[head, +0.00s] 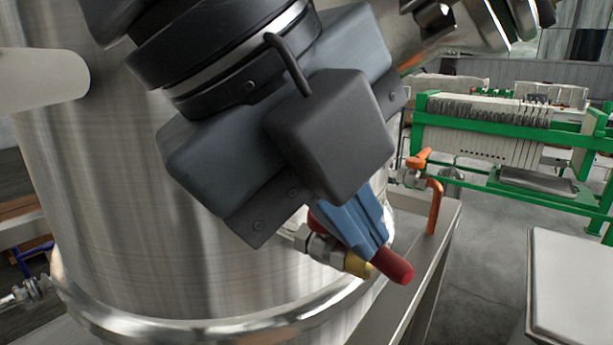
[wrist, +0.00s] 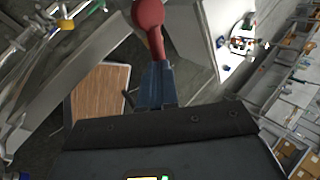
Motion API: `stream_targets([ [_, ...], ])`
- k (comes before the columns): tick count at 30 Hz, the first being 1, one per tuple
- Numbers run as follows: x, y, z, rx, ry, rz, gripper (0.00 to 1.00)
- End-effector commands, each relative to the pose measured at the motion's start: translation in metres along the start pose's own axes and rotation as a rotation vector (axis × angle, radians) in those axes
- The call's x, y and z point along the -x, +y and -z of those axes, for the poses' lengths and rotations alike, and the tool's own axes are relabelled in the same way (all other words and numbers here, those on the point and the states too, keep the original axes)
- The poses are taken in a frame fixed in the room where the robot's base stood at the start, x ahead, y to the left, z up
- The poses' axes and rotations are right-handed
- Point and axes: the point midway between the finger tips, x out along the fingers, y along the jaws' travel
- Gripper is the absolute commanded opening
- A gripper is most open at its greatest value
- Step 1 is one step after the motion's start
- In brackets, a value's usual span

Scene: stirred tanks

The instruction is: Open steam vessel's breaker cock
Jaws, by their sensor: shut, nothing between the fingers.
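A cock with a steel body and yellow end (head: 357,264) sticks out from the lower side of the steel vessel (head: 130,200). Its red handle (head: 394,266) shows its rounded end just beyond my fingertips, and a bit of red shows on the other side of them. My gripper (head: 372,240) has its blue fingers shut and empty, pointing down at the handle. In the wrist view the red handle (wrist: 148,14) lies right at the tips of my fingers (wrist: 156,72). I cannot tell whether they touch it. My fingers hide the handle's middle.
A second valve with an orange handle (head: 419,158) and an orange pipe (head: 434,205) stand behind to the right. A green-framed filter press (head: 500,130) is farther back. A pale-topped table (head: 575,285) is at the right. Grey floor between them is clear.

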Motion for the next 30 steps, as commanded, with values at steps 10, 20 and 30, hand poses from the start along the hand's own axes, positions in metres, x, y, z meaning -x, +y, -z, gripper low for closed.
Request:
stream_targets([
  [10,-0.001,0.0,0.0,0.0,0.0,0.0,0.0],
  [20,-0.011,-0.005,0.003,-0.001,0.0,-0.002,0.0],
  [30,-0.01,-0.013,0.004,0.0,0.002,-0.001,0.0],
])
